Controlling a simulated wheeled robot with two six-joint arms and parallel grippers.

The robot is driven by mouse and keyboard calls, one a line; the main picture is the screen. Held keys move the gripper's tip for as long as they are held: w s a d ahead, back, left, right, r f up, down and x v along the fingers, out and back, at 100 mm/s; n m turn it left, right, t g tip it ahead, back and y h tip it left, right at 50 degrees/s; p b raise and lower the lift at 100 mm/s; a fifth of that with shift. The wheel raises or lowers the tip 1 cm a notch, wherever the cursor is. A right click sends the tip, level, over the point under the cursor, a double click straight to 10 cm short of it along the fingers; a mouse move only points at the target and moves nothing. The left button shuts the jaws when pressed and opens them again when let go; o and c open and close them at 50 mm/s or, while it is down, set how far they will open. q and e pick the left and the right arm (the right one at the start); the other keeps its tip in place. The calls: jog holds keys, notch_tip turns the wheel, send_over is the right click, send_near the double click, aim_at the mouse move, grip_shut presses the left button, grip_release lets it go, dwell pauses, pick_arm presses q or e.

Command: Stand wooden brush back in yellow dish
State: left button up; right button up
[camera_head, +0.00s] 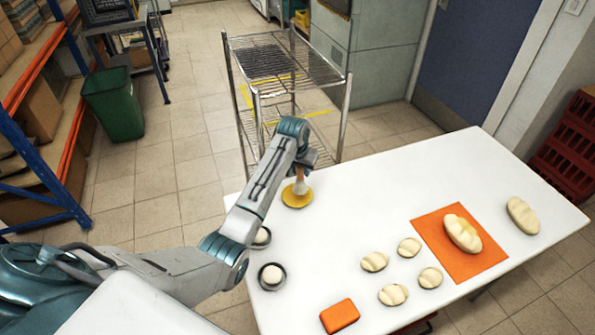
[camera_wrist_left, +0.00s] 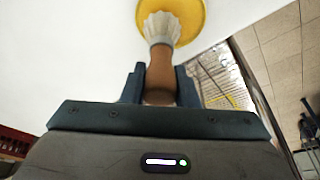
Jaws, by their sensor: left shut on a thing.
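The wooden brush has a brown handle and pale bristles. In the left wrist view the brush (camera_wrist_left: 161,68) points away from my left gripper (camera_wrist_left: 160,85), whose fingers are shut on its handle. The yellow dish (camera_wrist_left: 191,14) lies behind the bristles there. In the head view the left gripper (camera_head: 305,166) is above the table's far left edge, with the brush (camera_head: 300,186) pointing down over the yellow dish (camera_head: 295,200). I cannot tell whether the bristles touch the dish. My right gripper is not in view.
The white table (camera_head: 335,240) holds two dark bowls (camera_head: 262,285) with pale balls, several dough pieces (camera_head: 374,262), an orange mat (camera_head: 437,235) with a loaf, and an orange block (camera_head: 339,316). A wire rack (camera_head: 346,95) stands behind the dish. Table right of the dish is clear.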

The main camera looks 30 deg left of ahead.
pick_arm(q)
jog(key=shift+w+a+f, duration=0.1)
jog(key=shift+w+a, duration=0.05)
jog(key=shift+a, duration=0.5)
notch_tip(320, 180, down, 3)
jog(key=shift+r+p, duration=0.1)
jog(key=shift+p, duration=0.65)
jog(key=shift+f, duration=0.3)
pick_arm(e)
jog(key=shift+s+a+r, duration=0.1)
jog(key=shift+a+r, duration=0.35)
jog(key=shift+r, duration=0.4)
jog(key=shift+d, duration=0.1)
pick_arm(q)
jog(key=o, duration=1)
jog(key=shift+f, duration=0.1)
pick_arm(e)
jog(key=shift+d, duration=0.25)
